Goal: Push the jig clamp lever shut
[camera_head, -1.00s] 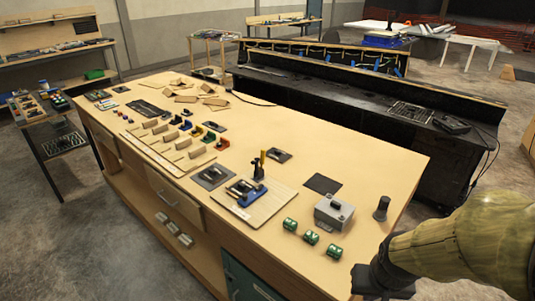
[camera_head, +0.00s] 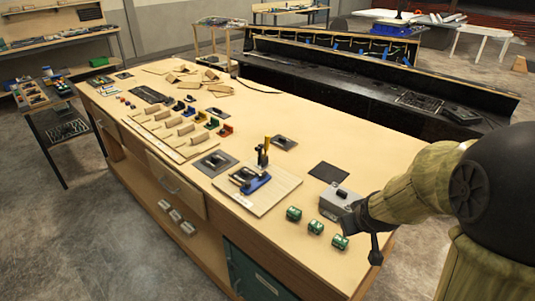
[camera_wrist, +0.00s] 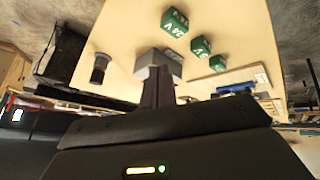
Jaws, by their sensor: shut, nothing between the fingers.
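The jig clamp sits on a light wooden board (camera_head: 285,187) on the workbench, with a blue base (camera_head: 257,184). Its black lever with a yellow part (camera_head: 263,152) stands upright. My gripper (camera_head: 375,254) is at the bench's front right edge, to the right of the jig and apart from it, beyond the green blocks. It is shut and empty. In the wrist view my closed fingers (camera_wrist: 158,84) overlap the grey box. The board also shows there (camera_wrist: 237,79), small and at an angle; the lever cannot be made out.
A grey box (camera_head: 338,203) stands close to my gripper. Green blocks (camera_head: 315,227) line the front edge between gripper and jig. A dark flat plate (camera_head: 328,172) lies behind. A dark cylinder (camera_wrist: 100,67) shows in the wrist view.

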